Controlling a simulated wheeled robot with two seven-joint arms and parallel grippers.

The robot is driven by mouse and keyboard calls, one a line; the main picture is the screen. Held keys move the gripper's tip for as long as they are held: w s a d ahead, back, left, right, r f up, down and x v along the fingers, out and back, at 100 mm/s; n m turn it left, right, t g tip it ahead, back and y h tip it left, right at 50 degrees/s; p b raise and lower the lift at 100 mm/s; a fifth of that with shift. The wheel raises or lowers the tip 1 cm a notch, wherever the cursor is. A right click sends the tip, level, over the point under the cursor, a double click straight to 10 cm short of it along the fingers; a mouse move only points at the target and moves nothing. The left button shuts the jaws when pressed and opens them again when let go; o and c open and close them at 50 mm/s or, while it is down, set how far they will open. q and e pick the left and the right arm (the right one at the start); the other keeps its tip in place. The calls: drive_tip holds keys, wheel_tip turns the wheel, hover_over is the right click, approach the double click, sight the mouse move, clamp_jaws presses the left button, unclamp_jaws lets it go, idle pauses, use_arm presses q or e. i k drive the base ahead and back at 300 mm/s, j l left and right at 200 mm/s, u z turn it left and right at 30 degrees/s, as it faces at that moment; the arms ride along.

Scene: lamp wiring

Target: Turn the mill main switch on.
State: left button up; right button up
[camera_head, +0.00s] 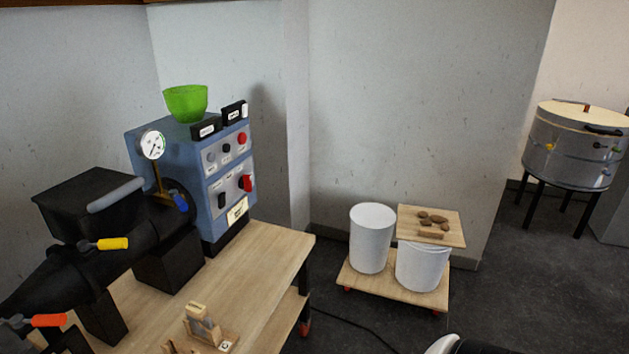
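The mill stands on a wooden bench at the left, with a blue control cabinet (210,200) behind its black body (120,240). The cabinet's front panel holds a red rotary-looking switch (247,183) at the lower right and a red button (242,138) at the upper right. Neither gripper's fingers show. A white and black rounded part, perhaps of my arm, shows at the bottom edge.
A green bowl (186,102) sits on the cabinet. Small wooden pieces (203,325) lie on the bench (262,262). Two white buckets (372,238) stand on a low wheeled board, one under a wooden board (450,231). A metal drum (572,150) stands at right. A cable crosses the floor.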

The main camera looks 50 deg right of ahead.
sight(245, 182)
drive_tip(key=z, duration=1.25)
drive_tip(key=i+l, duration=0.35)
